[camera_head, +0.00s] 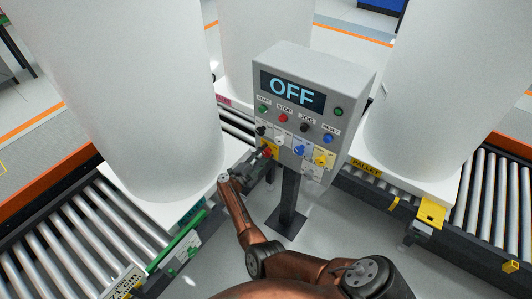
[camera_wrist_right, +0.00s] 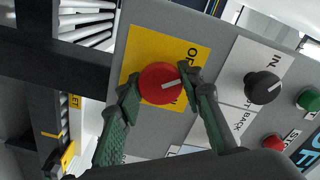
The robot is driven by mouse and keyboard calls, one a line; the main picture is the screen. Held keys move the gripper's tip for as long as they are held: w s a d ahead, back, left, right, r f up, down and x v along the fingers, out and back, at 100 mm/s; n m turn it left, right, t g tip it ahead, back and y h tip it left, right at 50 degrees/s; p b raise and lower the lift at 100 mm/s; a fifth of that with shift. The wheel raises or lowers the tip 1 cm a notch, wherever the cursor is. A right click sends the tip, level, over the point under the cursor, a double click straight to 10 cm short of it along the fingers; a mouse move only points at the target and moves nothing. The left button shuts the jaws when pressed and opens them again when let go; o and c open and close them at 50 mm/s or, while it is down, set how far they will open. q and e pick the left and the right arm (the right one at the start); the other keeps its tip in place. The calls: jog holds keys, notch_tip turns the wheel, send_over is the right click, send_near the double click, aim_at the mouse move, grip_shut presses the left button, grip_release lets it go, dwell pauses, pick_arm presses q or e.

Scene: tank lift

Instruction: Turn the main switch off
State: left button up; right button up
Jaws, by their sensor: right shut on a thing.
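The grey control box (camera_head: 318,62) stands on a dark post, and its screen (camera_head: 292,91) reads OFF. The main switch is a red knob (camera_wrist_right: 158,84) on a yellow plate (camera_wrist_right: 143,47) at the lower left of the panel, partly hidden by my gripper in the head view. The knob's white mark points right and slightly up in the wrist view, on the side of the partly covered "OF" lettering. My right gripper (camera_wrist_right: 160,88) is shut on the knob, a finger at either side. My left gripper is not in view.
A black knob (camera_wrist_right: 262,87) and green and red buttons sit close beside the switch. Blue (camera_head: 299,150) and yellow (camera_head: 320,160) knobs are farther right on the panel. Large white tanks (camera_head: 125,90) on roller conveyors (camera_head: 75,235) flank the box closely.

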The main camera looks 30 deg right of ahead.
jog(key=shift+n, duration=0.6)
jog(key=shift+p, duration=0.3)
jog(key=o, duration=1.2)
